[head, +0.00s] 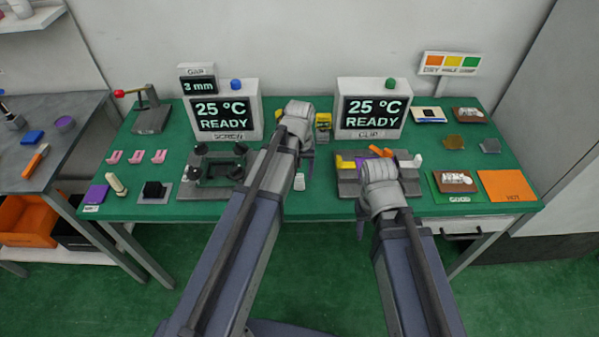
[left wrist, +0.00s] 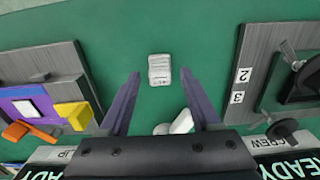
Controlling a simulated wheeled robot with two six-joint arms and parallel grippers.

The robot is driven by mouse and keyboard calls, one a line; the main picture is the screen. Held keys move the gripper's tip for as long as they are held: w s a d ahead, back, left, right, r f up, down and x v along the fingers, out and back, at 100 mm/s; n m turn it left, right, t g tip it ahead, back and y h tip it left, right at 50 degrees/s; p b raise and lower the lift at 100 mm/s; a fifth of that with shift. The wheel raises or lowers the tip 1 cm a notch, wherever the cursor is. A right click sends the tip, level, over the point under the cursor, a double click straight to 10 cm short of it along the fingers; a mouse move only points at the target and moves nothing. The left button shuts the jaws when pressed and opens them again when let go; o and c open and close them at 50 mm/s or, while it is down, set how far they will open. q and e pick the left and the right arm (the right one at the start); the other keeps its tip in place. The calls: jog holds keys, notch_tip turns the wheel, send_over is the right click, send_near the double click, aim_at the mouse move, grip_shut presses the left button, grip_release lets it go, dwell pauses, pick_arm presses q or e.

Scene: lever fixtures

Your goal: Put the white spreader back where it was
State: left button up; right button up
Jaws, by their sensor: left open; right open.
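A small white ridged block (left wrist: 160,68) lies on the green mat between the two fixtures, and it shows in the head view (head: 299,183) near the table's front. A second white piece, rounded and tilted (left wrist: 181,122), stands further back, partly hidden by my gripper body. I cannot tell for sure which is the white spreader. My left gripper (left wrist: 160,76) is open, its fingers on either side of the ridged block in the picture, with nothing between them held. My right gripper (head: 384,205) is open in front of the clip fixture (head: 347,187); its fingers are mostly hidden.
The screw fixture (head: 187,190) is left of my left gripper. Two READY displays, screw (head: 226,112) and clip (head: 372,112), stand behind. Pink clips (head: 136,157) and a cream piece (head: 116,183) are at left. An orange mat (head: 507,186) is at right.

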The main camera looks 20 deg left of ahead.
aim_at(299, 175)
pick_arm(q)
notch_tip(299, 175, up, 10)
jog(key=p, duration=0.9)
jog(key=s+d+m+y, duration=0.1)
jog(key=s+d+m, duration=0.6)
jog(key=s+d, duration=0.3)
jog(key=s, duration=0.4)
jog(key=shift+s+d+r, duration=0.15)
jog(key=shift+d, duration=0.1)
